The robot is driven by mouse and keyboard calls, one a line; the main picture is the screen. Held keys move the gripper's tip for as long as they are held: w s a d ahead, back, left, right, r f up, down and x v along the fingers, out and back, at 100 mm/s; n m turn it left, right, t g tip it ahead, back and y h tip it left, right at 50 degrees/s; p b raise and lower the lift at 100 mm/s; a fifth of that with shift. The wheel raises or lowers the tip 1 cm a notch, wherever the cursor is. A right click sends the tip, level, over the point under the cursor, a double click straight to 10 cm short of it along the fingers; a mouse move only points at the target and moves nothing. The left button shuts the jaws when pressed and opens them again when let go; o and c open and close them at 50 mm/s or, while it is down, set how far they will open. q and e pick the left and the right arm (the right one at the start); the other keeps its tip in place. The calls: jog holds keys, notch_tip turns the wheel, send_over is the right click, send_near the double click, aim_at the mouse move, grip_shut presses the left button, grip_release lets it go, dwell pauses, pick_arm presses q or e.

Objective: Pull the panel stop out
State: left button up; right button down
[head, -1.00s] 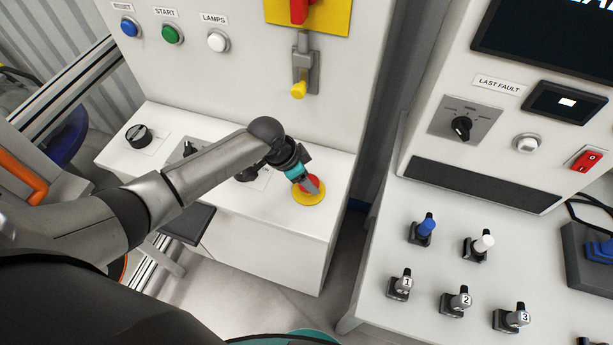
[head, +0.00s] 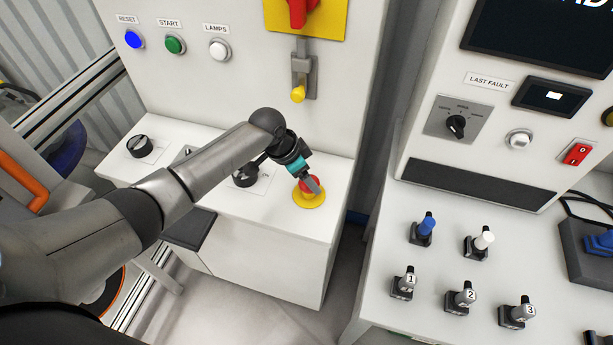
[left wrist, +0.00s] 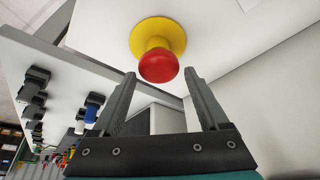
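The panel stop is a red mushroom button (head: 305,187) on a round yellow collar (head: 309,201), on the white ledge of the left cabinet. In the left wrist view the red head (left wrist: 158,66) stands out from the yellow collar (left wrist: 157,30). My left gripper (head: 314,187) is at the stop in the head view, partly covering the red head. In the left wrist view my left gripper (left wrist: 160,82) is open, its two fingers apart, with the red head just beyond the gap between the tips. It holds nothing. My right gripper is in neither view.
Black knobs (head: 139,146) sit on the same ledge. A yellow-handled lever (head: 299,94) hangs on the panel above the stop. Blue, green and white buttons (head: 219,49) are at upper left. A second console (head: 383,276) with several toggles stands to the right, across a gap.

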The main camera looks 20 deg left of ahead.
pick_arm(q)
jog(key=shift+o, duration=0.9)
jog(key=shift+s, duration=0.1)
jog(key=v, duration=1.5)
jog(key=shift+p, duration=0.4)
